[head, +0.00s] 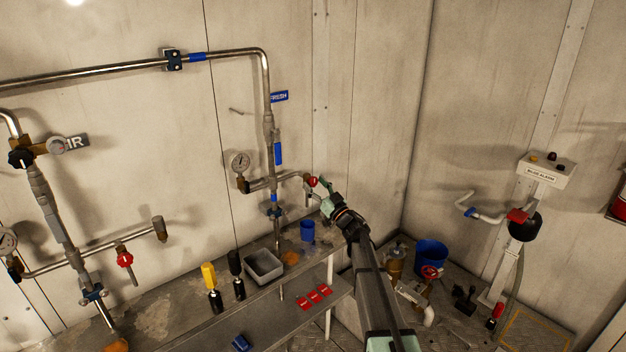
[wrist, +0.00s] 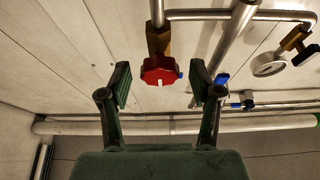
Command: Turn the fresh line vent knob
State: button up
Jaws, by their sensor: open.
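The fresh line runs down the wall under a blue FRESH sign (head: 279,96). A red knob (head: 312,181) sits on the end of its side branch, to the right of the pipe. In the wrist view the red knob (wrist: 161,70) has a white mark and hangs below a brass fitting (wrist: 158,38). My gripper (wrist: 160,84) is open, with one finger on each side of the knob and a visible gap to both. In the head view my gripper (head: 325,196) is close to the knob, and my arm hides part of the area below.
A pressure gauge (head: 240,161) is on the same branch; it also shows in the wrist view (wrist: 268,64). Below are a grey bin (head: 264,266), a blue cup (head: 307,231) and yellow and black handled tools (head: 211,285). Another red knob (head: 124,258) is on the AIR line at left.

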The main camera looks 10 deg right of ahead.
jog(key=shift+x, duration=0.8)
jog(key=c, duration=1.2)
jog(key=shift+o, duration=0.2)
jog(key=n+b, duration=0.1)
jog(key=n+y+b, duration=0.1)
jog(key=shift+w+f+n+g, duration=0.1)
jog(key=shift+f+n+g, duration=0.15)
jog(key=shift+n+g, duration=0.05)
jog(key=n+g+y+b, duration=0.1)
jog(key=n, duration=0.2)
jog(key=shift+r+b, duration=0.1)
jog(key=shift+b, duration=0.3)
jog(key=shift+r+n+g+y, duration=0.2)
jog(key=shift+n+g+y, duration=0.1)
jog(key=shift+n, duration=0.4)
jog(key=o, duration=1.2)
jog(key=shift+c, duration=0.2)
